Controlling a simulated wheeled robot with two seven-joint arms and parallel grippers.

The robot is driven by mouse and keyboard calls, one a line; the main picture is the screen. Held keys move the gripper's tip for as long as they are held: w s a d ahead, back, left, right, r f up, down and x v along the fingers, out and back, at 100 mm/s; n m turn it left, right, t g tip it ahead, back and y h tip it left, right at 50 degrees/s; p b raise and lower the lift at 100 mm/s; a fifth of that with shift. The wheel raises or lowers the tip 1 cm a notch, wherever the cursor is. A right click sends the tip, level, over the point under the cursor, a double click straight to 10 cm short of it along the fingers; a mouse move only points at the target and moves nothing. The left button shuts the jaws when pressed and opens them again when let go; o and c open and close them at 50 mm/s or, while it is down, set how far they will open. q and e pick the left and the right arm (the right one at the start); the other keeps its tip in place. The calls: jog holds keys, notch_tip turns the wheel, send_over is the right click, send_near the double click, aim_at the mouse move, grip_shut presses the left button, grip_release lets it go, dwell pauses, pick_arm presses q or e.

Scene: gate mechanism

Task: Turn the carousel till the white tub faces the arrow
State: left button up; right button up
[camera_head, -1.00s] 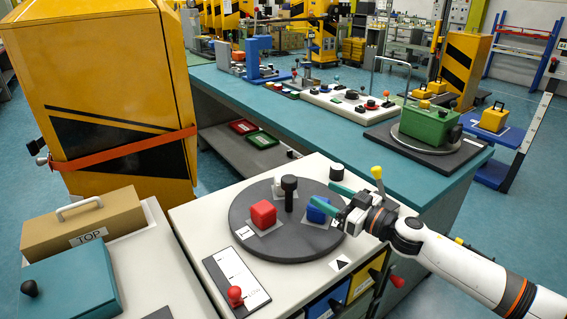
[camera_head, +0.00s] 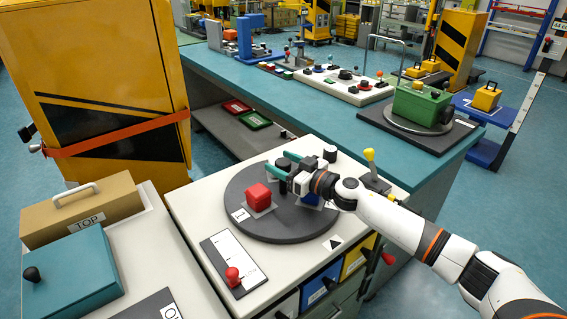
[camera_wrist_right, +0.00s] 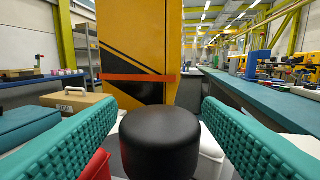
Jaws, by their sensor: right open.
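The dark grey carousel (camera_head: 262,229) lies on the white cabinet top, with a red block (camera_head: 258,194) at its left. A blue block (camera_head: 308,199) shows only partly under my right gripper. The black arrow plate (camera_head: 333,243) is at the carousel's front right. My right gripper (camera_head: 284,162) is open over the carousel's middle. Its teal fingers stand either side of the black knob (camera_wrist_right: 160,135) in the right wrist view, without visibly gripping it. A white piece (camera_wrist_right: 212,148), probably the white tub, shows behind the right finger there; the tub is hidden in the head view. My left gripper is out of view.
A slider panel with a red knob (camera_head: 232,275) lies at the front left. A yellow-knobbed lever (camera_head: 370,158) and a black knob (camera_head: 330,153) stand behind my right gripper. A teal box (camera_head: 70,275) is at left. Coloured drawers (camera_head: 318,288) are below.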

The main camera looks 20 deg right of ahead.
grip_shut()
dwell(0.3)
